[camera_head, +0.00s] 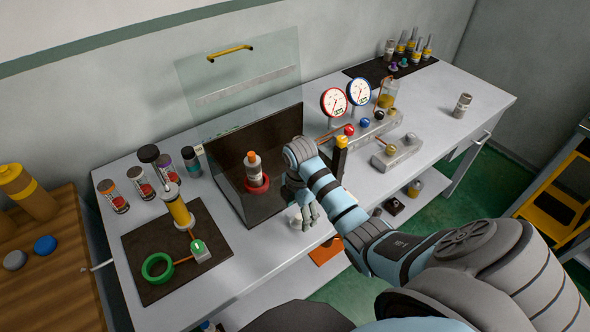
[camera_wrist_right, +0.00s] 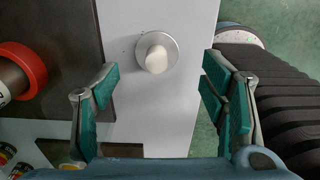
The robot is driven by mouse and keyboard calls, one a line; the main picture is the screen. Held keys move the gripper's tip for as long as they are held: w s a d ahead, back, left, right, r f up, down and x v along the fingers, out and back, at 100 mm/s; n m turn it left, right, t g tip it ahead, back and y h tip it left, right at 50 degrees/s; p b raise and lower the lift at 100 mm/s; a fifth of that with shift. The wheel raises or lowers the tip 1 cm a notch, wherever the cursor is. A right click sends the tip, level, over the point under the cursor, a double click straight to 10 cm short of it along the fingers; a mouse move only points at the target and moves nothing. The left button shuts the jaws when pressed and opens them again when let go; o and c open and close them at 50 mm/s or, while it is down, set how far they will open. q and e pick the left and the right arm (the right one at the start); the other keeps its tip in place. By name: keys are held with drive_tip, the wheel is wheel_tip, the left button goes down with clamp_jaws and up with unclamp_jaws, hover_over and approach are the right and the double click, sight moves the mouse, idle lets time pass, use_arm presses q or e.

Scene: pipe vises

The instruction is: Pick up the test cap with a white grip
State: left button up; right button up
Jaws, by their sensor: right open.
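The test cap with a white grip (camera_wrist_right: 157,54) stands on the pale bench top in the right wrist view. It is a grey disc with a white knob on top. My right gripper (camera_wrist_right: 160,95) is open, its teal-padded fingers either side of the strip of bench below the cap in that view. The cap lies just beyond the fingertips, roughly centred between them, and is not held. In the head view, my right gripper (camera_head: 308,214) is low over the bench's front edge, with a small whitish part of the cap (camera_head: 295,222) beside its fingers. My left gripper is not in view.
A dark-lined box (camera_head: 228,190) with a clear raised lid (camera_head: 240,75) stands left of the gripper. It holds a bottle (camera_head: 252,166) in a red ring (camera_head: 257,185). A dark mat (camera_head: 150,285) with a yellow cylinder (camera_head: 179,210) lies further left. Gauges (camera_head: 334,101) stand behind.

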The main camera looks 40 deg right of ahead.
sight(299, 216)
wheel_tip(299, 216, down, 2)
drive_tip(key=shift+d+f, duration=0.1)
drive_tip(key=shift+d, duration=0.05)
wheel_tip(299, 216, down, 2)
drive_tip(key=b, duration=0.3)
drive_tip(key=shift+w+f, duration=0.15)
drive_tip(key=shift+f, duration=0.1)
drive_tip(key=shift+r, duration=0.35)
drive_tip(key=c, duration=1.3)
drive_tip(key=shift+c, duration=0.2)
drive_tip(key=shift+r, duration=0.1)
